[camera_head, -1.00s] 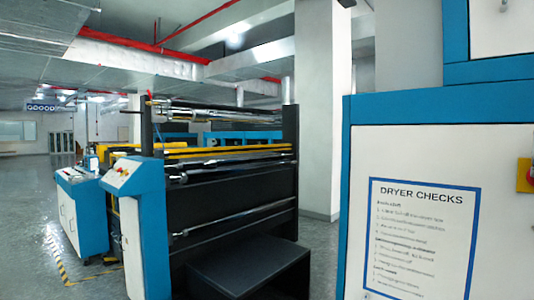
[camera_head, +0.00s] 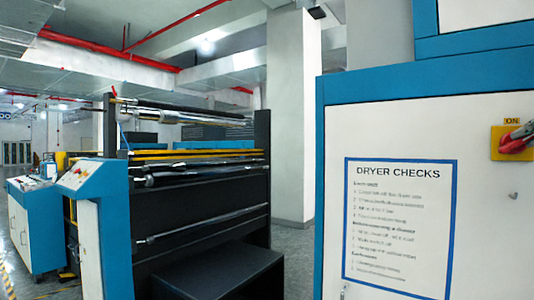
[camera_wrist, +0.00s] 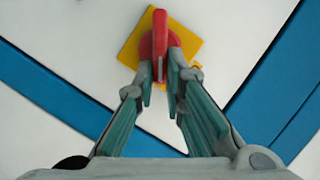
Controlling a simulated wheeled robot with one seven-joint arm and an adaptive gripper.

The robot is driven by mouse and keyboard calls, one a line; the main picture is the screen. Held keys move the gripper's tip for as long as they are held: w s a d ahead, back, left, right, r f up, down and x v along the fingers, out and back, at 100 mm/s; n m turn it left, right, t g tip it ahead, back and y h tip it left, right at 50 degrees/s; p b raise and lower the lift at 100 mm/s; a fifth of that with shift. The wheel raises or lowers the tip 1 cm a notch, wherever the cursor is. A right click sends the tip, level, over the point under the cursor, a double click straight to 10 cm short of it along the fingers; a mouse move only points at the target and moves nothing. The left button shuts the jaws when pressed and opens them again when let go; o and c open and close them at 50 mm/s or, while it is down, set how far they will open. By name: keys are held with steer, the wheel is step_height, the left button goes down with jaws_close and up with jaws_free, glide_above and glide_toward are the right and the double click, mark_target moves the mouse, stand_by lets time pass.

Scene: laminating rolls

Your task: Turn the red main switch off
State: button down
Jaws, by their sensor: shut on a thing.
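The red main switch (camera_head: 517,138) is at the right edge of the head view, on a yellow plate (camera_head: 497,143) with ON printed at its top. Its red handle lies slanted, and the picture edge cuts it off. In the wrist view the red handle (camera_wrist: 159,30) stands over the yellow plate (camera_wrist: 184,42), which looks turned. My gripper (camera_wrist: 161,78) is shut on the near end of the red handle, one finger on each side.
The switch is on a white cabinet front with a blue frame (camera_head: 420,86). A DRYER CHECKS sheet (camera_head: 400,225) is left of the switch. A black roller machine (camera_head: 200,200) with a blue control stand (camera_head: 97,178) is further left. Grey floor shows between cabinet and machine.

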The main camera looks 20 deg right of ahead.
steer(key=m+b, duration=0.1)
steer(key=b, duration=0.1)
steer(key=f+m+t+b, duration=0.1)
steer(key=m+b, duration=0.1)
steer(key=b, duration=0.1)
steer(key=f+m+t+b, duration=0.1)
steer(key=m+b, duration=0.1)
steer(key=shift+s+d, duration=0.2)
steer(key=shift+m+b, duration=0.4)
steer(key=c, duration=1.7)
jaws_free()
steer(key=shift+r, duration=0.1)
steer(key=shift+o, duration=0.2)
steer(key=shift+s, duration=0.1)
steer(key=v, duration=1.2)
steer(key=shift+f, duration=0.35)
